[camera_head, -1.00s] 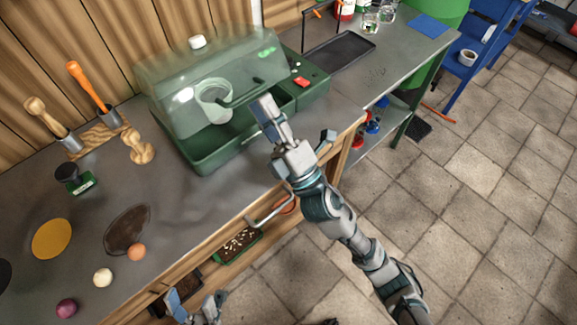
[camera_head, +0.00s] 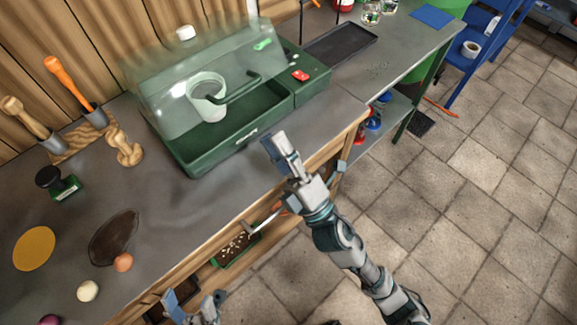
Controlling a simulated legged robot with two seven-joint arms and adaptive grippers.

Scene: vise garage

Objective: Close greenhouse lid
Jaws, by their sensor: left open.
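The greenhouse (camera_head: 190,160) is a dark green box on the workbench, at upper middle in the head view. Its clear lid (camera_head: 150,85) is raised and tilted back, and the front of the box is open. A pale cup-like pot (camera_head: 207,108) shows inside or through the lid. A dark green bar handle (camera_head: 240,88) shows in front of the lid. My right gripper (camera_head: 308,160) is open and empty, just in front of the box near the bench edge, apart from the lid. My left gripper (camera_head: 192,298) is open at the bottom edge, partly cut off.
Wooden-handled tools (camera_head: 25,120) and a dark stamp-like item (camera_head: 58,183) stand to the left. Small balls (camera_head: 88,291) and flat discs (camera_head: 34,249) lie at lower left. A black tray (camera_head: 340,43) is right of the greenhouse. The bench in front of the box is clear.

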